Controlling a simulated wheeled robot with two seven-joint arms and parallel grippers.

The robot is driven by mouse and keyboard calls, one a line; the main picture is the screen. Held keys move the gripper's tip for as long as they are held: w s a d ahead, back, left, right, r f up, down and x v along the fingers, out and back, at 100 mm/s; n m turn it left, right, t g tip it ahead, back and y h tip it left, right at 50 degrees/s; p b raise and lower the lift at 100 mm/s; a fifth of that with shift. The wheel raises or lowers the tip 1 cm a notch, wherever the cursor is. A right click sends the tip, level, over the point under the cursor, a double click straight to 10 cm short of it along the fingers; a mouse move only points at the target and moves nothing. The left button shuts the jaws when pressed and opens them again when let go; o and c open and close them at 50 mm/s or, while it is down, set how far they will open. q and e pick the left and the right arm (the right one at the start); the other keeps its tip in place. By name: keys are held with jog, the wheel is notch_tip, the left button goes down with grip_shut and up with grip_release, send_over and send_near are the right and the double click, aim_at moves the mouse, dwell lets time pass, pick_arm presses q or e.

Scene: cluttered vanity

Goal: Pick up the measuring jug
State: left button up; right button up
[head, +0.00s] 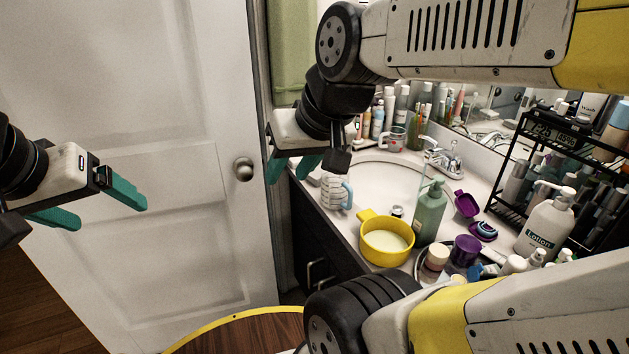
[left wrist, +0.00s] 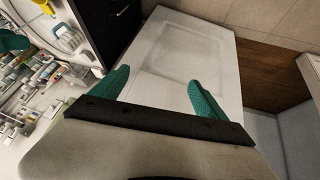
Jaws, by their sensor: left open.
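A clear measuring jug with a blue handle and dark markings (head: 333,190) stands upright near the front left edge of the vanity, beside the sink. It also shows small in the left wrist view (left wrist: 68,38). A second clear jug with red markings (head: 391,139) stands behind the sink. My left gripper (head: 103,208) is open and empty in front of the white door, far left of both jugs. Its teal fingers are spread apart in the left wrist view (left wrist: 159,88). My right gripper (head: 293,168) hangs just above and left of the blue-handled jug, its teal fingers apart and empty.
A yellow pot (head: 385,245), a green pump bottle (head: 429,212) and purple cups (head: 466,250) crowd the counter right of the jug. A black rack (head: 545,165) and a lotion bottle (head: 545,225) stand further right. The white door (head: 190,260) fills the left side.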

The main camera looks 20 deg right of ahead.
aim_at(334, 190)
pick_arm(q)
jog(key=w+d+f+m+t+h, duration=0.1)
jog(key=w+d+f+m, duration=0.25)
jog(key=w+d, duration=0.6)
jog(key=w+d+f+m+t+h, duration=0.1)
jog(key=w+d+f+m+h, duration=0.2)
jog(key=w+d, duration=0.7)
jog(key=d+f+m+h, duration=0.1)
jog(key=d+f+h, duration=0.1)
jog(key=d+f, duration=0.4)
jog(key=w+d+f+m+g+h, duration=0.1)
jog(key=d+f+m, duration=0.1)
jog(key=d+f, duration=0.4)
jog(key=d+f+m+h, duration=0.2)
jog(key=d+f, duration=0.3)
jog(key=d, duration=0.6)
jog(key=shift+w+d+f+g+h, duration=0.1)
jog(key=shift+w+f+g+h, duration=0.2)
jog(key=shift+w+f, duration=0.1)
jog(key=x, duration=0.7)
jog(key=shift+d+r, duration=0.2)
jog(key=shift+d, duration=0.15)
jog(key=c, duration=1.2)
jog(key=shift+r, duration=0.15)
